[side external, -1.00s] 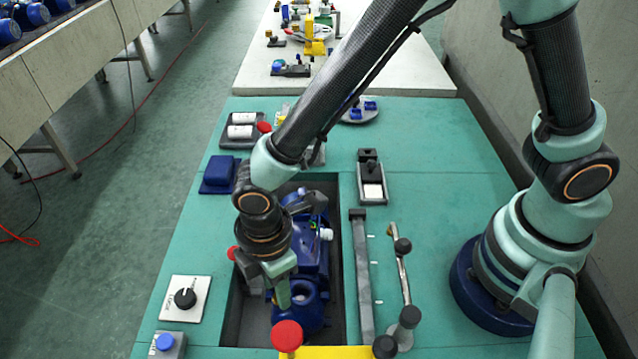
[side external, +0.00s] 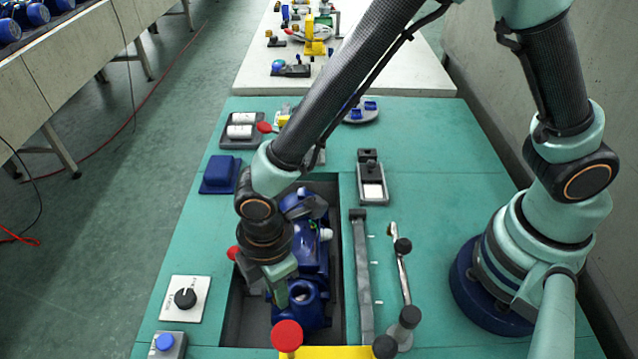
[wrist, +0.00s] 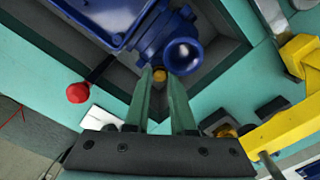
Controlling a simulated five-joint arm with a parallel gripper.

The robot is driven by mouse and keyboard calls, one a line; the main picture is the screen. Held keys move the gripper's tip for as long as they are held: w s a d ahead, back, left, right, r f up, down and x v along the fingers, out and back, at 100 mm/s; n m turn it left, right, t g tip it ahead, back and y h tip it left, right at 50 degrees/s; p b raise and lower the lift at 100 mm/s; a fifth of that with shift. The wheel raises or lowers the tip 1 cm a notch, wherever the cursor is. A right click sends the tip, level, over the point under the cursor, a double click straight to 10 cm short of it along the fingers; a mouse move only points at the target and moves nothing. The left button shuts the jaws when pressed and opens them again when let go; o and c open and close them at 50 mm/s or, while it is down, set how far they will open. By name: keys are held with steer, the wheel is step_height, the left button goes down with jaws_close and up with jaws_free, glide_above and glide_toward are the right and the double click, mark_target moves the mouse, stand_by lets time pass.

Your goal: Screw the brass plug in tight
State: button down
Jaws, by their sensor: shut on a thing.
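The blue pump (side external: 311,256) lies in a recess of the green bench, and its round open port (side external: 303,292) faces up. My gripper (side external: 280,300) points down at the pump's left side, beside that port. In the wrist view my gripper (wrist: 160,84) has its two green fingers shut on the brass plug (wrist: 160,75). Only a small rounded piece of the plug shows between the fingertips, right against the pump body. Its thread and the hole are hidden, so I cannot tell how deep it sits. The side view hides the plug.
A red knob (side external: 286,336) and a yellow part (side external: 325,352) stand at the recess's near end. A long grey bar (side external: 361,275) and a lever (side external: 401,277) lie right of it. A dial plate (side external: 185,299) is at left. The bench's right middle is clear.

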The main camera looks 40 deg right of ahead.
steer(key=m, duration=0.7)
stand_by(0.4)
steer(key=m, duration=0.7)
steer(key=c, duration=1)
jaws_free()
steer(key=shift+o, duration=0.2)
steer(key=shift+r, duration=2.2)
